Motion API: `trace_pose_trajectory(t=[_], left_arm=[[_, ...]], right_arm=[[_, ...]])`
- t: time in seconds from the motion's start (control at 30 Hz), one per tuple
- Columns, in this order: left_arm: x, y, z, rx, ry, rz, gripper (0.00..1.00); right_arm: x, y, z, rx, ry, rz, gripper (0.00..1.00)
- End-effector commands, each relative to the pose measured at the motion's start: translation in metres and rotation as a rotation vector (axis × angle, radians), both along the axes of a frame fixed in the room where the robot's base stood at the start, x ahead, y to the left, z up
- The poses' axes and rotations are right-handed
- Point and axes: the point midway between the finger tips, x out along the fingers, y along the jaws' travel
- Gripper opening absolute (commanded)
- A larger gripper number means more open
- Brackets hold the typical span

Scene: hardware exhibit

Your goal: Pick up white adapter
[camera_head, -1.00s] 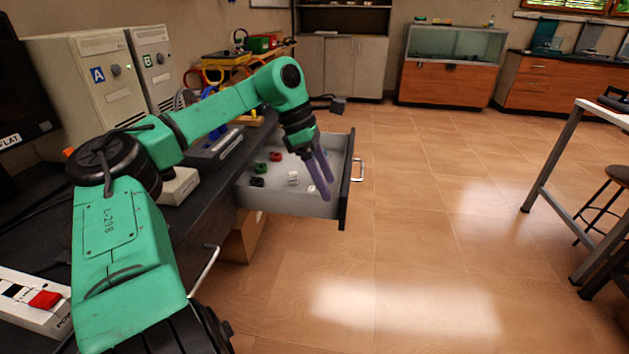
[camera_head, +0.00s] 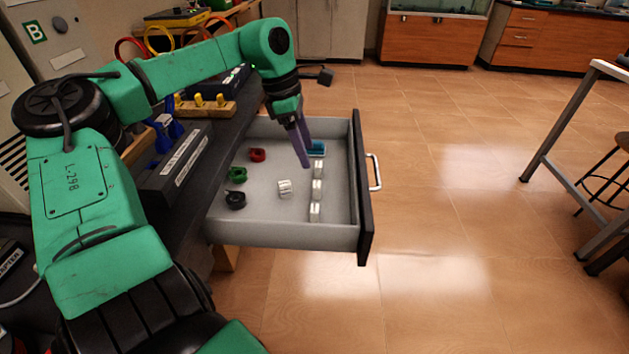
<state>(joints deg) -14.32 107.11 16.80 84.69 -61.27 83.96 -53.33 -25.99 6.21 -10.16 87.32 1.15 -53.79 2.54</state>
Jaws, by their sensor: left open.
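An open drawer (camera_head: 290,232) holds several small parts. A single white piece (camera_head: 285,187) lies near the middle of the drawer floor. More white pieces (camera_head: 315,212) stand in a row along the drawer's right side. I cannot tell which white piece is the adapter. My left gripper (camera_head: 306,160) is open and points down over the right part of the drawer, close to the far end of the white row. Its purple fingers partly hide that end, and nothing shows held between them. My right gripper is out of view.
Red (camera_head: 257,155), green (camera_head: 237,174) and black (camera_head: 235,199) parts lie at the drawer's left, and a teal part (camera_head: 317,148) behind the fingers. The dark bench (camera_head: 190,215) borders the drawer on the left.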

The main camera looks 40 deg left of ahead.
Motion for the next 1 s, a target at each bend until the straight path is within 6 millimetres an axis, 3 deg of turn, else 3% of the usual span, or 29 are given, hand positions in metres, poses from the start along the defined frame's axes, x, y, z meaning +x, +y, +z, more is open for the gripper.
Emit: trace_pose_trajectory(t=[0.03, 0.1, 0.27, 0.5, 0.73, 0.77, 0.93, 1.0], left_arm=[[0.001, -0.003, -0.017, -0.001, 0.005, 0.000, 0.72], [0.004, -0.006, -0.031, -0.002, 0.004, -0.001, 0.72], [0.007, -0.010, -0.050, -0.001, 0.002, 0.000, 0.72], [0.010, -0.019, -0.092, 0.001, 0.004, 0.001, 0.72], [0.012, -0.020, -0.094, 0.000, -0.002, 0.001, 0.72], [0.012, -0.020, -0.094, 0.000, -0.002, 0.001, 0.65], [0.012, -0.020, -0.093, 0.000, -0.001, 0.001, 0.00], [0.012, -0.020, -0.093, 0.000, -0.002, 0.001, 0.00]], right_arm=[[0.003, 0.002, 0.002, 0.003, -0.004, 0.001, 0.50], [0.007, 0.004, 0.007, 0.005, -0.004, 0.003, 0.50], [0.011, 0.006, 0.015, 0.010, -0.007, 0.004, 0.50], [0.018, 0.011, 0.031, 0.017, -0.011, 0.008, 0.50], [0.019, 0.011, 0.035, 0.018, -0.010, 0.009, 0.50], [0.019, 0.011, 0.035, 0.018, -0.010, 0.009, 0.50], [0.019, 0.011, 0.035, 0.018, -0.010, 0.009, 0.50], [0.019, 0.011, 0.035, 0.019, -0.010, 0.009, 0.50]])
